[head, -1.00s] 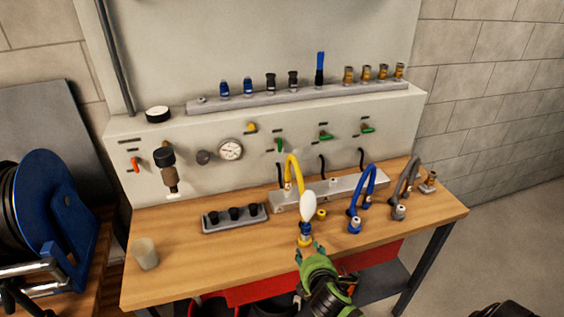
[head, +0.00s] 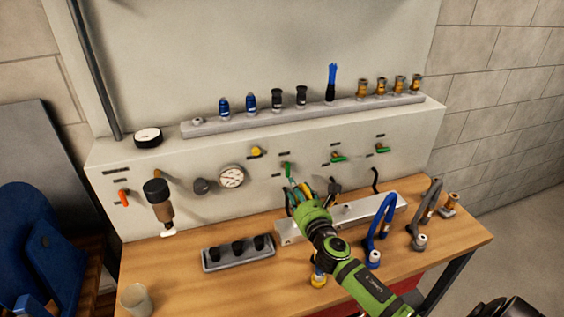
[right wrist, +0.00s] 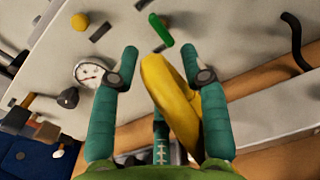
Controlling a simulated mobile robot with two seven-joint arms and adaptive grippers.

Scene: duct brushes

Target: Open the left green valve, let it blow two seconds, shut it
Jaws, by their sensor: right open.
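The left green valve handle (head: 287,169) is on the pale panel, right of the gauge, and stands steeper than the other two green handles. It also shows in the right wrist view (right wrist: 161,30), just beyond the gap between my fingertips, not visibly touched. My right gripper (head: 299,188) is open, in front of the panel just below this handle. In the right wrist view its two teal fingers (right wrist: 160,55) are apart, with the yellow hose (right wrist: 178,95) passing across the space between them. My arm hides much of that hose in the head view. My left gripper is not in view.
Two more green handles (head: 338,158) (head: 382,149) are to the right. The gauge (head: 231,177) and yellow knob (head: 256,152) are left of the valve. A black-cup tray (head: 240,261) stands left.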

